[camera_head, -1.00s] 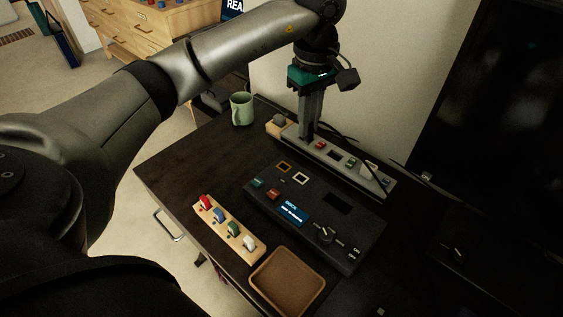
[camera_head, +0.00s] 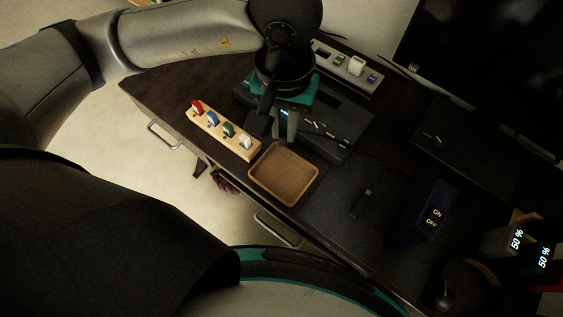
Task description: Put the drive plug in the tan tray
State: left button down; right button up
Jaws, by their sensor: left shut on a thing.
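The tan tray (camera_head: 254,178) is a shallow, empty-looking square tray at the front edge of the dark desk. My left gripper (camera_head: 287,142) points down just behind the tray's back edge, over the front of the black console. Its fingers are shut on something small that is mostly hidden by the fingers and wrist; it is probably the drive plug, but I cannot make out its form. The grey strip (camera_head: 376,92) at the back holds green, white and blue plugs; its left end is hidden behind my arm.
A dark mat (camera_head: 335,205) with a small dark object (camera_head: 362,201) and an ON/OFF box (camera_head: 428,212) lie to the right.

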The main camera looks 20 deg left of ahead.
pick_arm(q)
jog(key=shift+f+b, duration=1.05)
jog(key=shift+f, duration=6.05)
jog(key=shift+f, duration=0.15)
jog(key=c, duration=0.8)
grip_release()
jog(key=shift+c, duration=0.2)
